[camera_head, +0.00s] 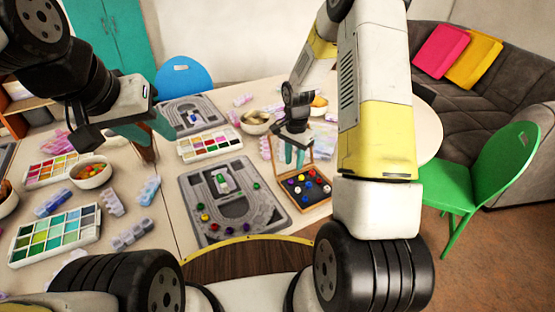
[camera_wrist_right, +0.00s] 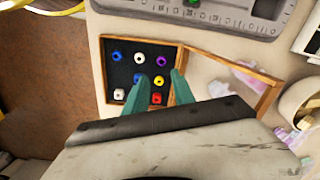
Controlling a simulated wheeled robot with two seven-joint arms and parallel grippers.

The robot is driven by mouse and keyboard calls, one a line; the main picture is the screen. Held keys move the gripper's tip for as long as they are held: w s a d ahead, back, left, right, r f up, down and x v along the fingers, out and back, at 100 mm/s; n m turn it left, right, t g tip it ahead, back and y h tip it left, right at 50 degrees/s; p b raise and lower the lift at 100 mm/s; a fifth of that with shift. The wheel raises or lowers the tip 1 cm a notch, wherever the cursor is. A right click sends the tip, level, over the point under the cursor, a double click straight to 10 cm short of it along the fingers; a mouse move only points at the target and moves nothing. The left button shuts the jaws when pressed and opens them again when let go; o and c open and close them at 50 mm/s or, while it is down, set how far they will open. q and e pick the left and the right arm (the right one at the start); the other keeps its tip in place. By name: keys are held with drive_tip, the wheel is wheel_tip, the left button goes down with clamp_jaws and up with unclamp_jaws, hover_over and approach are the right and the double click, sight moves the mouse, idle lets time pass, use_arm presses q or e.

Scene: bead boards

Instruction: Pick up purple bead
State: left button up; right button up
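The purple bead (camera_wrist_right: 161,60) lies in the dark tray of a small wooden box (camera_wrist_right: 182,50), in the row nearest the grey bead board. It is next to a white bead (camera_wrist_right: 139,57). In the head view the box (camera_head: 325,200) is at the right edge of the table; I cannot single out the purple bead there. My right gripper (camera_wrist_right: 160,75) is open and empty above the box, its fingertips on either side of the yellow bead (camera_wrist_right: 158,79), close to the purple one; it also shows in the head view (camera_head: 295,160). My left gripper (camera_head: 155,138) looks open and empty at the left.
Red (camera_wrist_right: 137,78), blue (camera_wrist_right: 116,56) and several other beads share the tray. The box's open lid (camera_wrist_right: 225,78) stands beside it. A grey bead board (camera_head: 190,195) with some beads lies left of the box. A bowl (camera_head: 257,121) and paint-like palettes (camera_head: 55,230) crowd the table.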

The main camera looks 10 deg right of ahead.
sight(291, 182)
drive_tip(key=shift+w+f, duration=0.15)
drive_tip(key=shift+f, duration=0.4)
drive_tip(key=f, duration=0.7)
drive_tip(key=shift+a+f, duration=0.1)
drive_tip(key=shift+a, duration=0.3)
clamp_jaws()
